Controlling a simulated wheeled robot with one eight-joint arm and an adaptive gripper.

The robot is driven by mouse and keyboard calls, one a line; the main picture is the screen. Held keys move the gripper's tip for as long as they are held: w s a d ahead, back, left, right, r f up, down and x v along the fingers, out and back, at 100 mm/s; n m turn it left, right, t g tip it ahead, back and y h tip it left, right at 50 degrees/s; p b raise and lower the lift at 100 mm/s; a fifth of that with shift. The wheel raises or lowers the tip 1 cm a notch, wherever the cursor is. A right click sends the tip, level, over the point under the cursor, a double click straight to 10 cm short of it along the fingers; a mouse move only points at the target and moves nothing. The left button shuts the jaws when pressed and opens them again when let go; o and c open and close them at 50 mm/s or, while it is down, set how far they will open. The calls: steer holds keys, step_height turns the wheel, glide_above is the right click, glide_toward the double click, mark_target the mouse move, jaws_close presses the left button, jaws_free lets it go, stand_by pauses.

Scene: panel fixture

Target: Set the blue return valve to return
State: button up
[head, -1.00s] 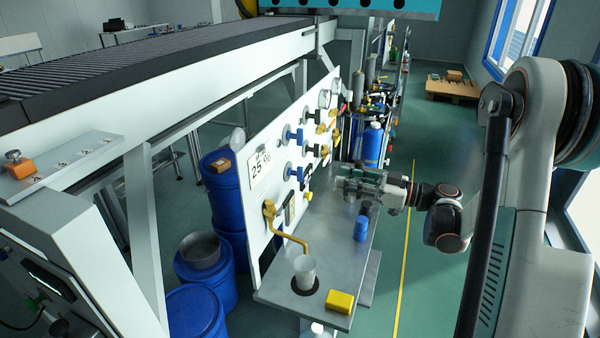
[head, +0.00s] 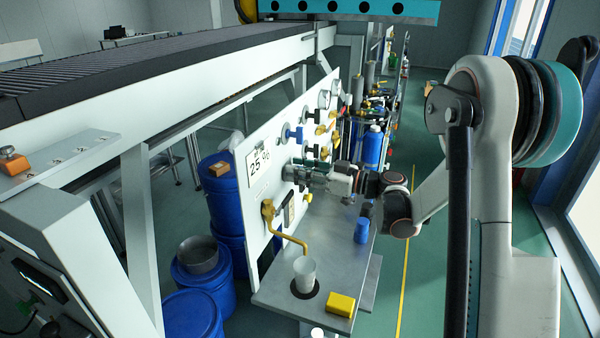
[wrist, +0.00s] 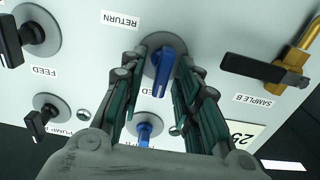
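The blue valve (wrist: 163,68) is on the white panel (wrist: 225,25) in the wrist view. Its long blue handle lies nearly upright in that picture, with a slight tilt, on a round grey plate. A RETURN label (wrist: 121,19), upside down here, is up and left of it. My gripper (wrist: 163,85) is open, with one finger on each side of the handle; I cannot tell whether either touches it. In the head view my gripper (head: 300,172) is at the panel face and hides most of that valve.
A second blue valve (wrist: 143,130) is just below in the wrist view, between my fingers. In the head view, a cup (head: 304,272) and yellow block (head: 341,304) are on the shelf below.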

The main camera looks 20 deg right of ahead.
jaws_close()
steer(key=shift+m, duration=0.3)
steer(key=m, duration=0.5)
steer(key=m+b, duration=0.1)
steer(key=m, duration=0.5)
steer(key=w+f+m, duration=0.1)
steer(key=m, duration=0.5)
steer(key=shift+d+f+b, duration=0.1)
steer(key=shift+d+b, duration=0.25)
steer(key=shift+b, duration=0.05)
steer(key=shift+m, duration=0.3)
